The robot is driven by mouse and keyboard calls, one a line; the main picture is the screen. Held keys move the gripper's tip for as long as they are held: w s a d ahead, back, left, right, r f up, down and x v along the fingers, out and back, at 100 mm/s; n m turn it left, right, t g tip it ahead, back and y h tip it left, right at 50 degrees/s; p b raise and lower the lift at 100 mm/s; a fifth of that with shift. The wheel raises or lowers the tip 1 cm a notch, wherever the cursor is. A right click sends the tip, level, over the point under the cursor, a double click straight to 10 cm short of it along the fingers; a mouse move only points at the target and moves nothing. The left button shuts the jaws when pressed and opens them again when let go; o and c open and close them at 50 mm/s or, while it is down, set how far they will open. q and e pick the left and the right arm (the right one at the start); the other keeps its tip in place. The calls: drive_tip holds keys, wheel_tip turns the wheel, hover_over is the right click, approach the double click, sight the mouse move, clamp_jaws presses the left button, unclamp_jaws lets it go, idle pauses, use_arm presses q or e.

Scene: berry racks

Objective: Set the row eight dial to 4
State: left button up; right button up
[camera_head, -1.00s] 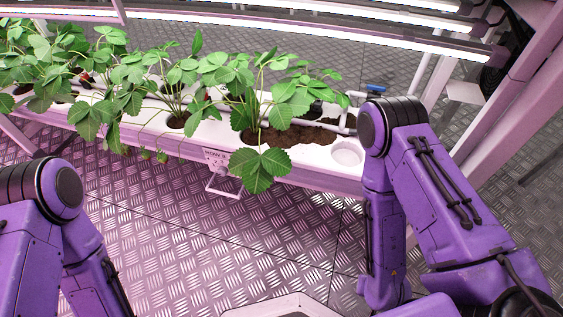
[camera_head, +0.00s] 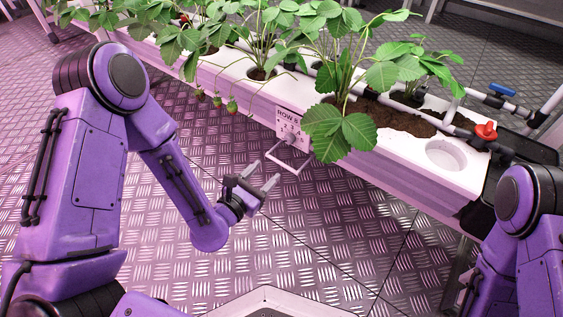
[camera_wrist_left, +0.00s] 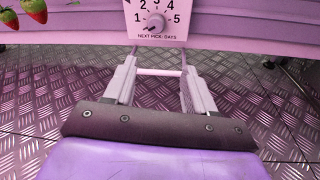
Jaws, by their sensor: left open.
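The row 8 plate (camera_head: 291,127) hangs on the front of the white planter gutter. In the left wrist view its dial knob (camera_wrist_left: 157,22) sits inside printed numbers 1 to 5, above "NEXT PICK: DAYS". A dark mark on the knob points to the lower left, near or below the 1. My left gripper (camera_head: 264,173) is open and empty, just in front of and below the plate, apart from it. In the left wrist view its two fingers (camera_wrist_left: 159,62) point at the plate from below the dial. My right gripper is out of view.
A thin white wire loop (camera_head: 290,163) sticks out below the plate, close to my left fingertips. Strawberry leaves (camera_head: 340,130) overhang just right of the plate. Red berries (camera_head: 231,104) hang to its left. A red valve (camera_head: 485,131) is at the gutter's right end.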

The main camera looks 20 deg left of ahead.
sight(288, 141)
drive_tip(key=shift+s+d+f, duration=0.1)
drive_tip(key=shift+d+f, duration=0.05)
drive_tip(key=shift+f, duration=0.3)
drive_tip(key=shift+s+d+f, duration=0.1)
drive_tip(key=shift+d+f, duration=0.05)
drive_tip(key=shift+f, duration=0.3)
use_arm(q)
drive_tip(key=w+n+b, duration=0.1)
drive_tip(key=w, duration=0.2)
drive_tip(key=w+d+n+b, duration=0.1)
drive_tip(key=w, duration=0.3)
drive_tip(key=w+d+r+n+t+b, duration=0.1)
drive_tip(key=w+b, duration=0.1)
drive_tip(key=w, duration=0.1)
drive_tip(key=shift+w, duration=0.2)
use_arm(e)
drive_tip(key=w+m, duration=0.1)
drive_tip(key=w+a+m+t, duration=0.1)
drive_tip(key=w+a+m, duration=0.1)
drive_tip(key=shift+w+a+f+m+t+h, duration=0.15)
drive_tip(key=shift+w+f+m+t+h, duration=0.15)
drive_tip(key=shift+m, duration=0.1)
use_arm(q)
drive_tip(key=shift+w+d, duration=0.15)
drive_tip(key=shift+w, duration=0.3)
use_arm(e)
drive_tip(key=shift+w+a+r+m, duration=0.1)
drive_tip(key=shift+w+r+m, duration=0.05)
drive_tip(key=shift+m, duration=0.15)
